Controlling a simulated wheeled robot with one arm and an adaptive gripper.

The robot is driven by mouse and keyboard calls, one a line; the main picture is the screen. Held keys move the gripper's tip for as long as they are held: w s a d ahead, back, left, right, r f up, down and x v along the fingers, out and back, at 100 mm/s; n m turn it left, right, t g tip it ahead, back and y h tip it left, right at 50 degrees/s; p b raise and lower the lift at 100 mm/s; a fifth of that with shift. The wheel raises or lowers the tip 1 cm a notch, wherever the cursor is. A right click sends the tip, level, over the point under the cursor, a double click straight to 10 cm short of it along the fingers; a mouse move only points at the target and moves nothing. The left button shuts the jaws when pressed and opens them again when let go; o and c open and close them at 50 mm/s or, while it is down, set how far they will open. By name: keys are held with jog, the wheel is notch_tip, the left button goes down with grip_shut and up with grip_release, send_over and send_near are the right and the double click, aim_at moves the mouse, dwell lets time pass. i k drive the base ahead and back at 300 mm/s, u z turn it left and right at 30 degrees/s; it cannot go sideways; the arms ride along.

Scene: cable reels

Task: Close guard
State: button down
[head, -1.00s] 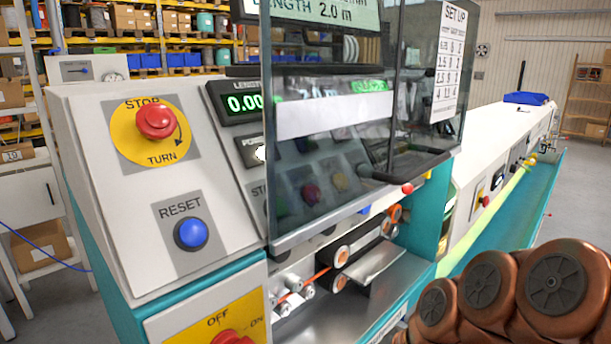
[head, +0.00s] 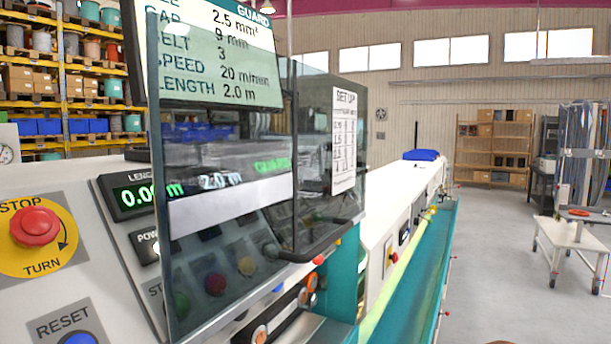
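The guard (head: 225,255) is a clear, smoky panel with a dark frame, standing upright in front of the machine's control face. It covers part of the display (head: 222,60), which shows "GUARD" at its top edge. A black handle bar (head: 322,240) runs along its lower right part. The guard's lower edge is above the orange-rimmed rollers (head: 308,290), which show uncovered below it. A white strip crosses the panel. My gripper is not in view, so its state is not shown.
A red stop knob (head: 35,227) and a blue reset button (head: 78,339) are at the left. The long machine bed with a teal tray (head: 415,265) runs away to the right. A white cart (head: 575,245) stands at the far right. The grey floor between is clear.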

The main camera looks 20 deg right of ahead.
aim_at(193, 213)
jog(key=u, duration=2.45)
jog(key=k, duration=0.5)
jog(key=z, duration=0.45)
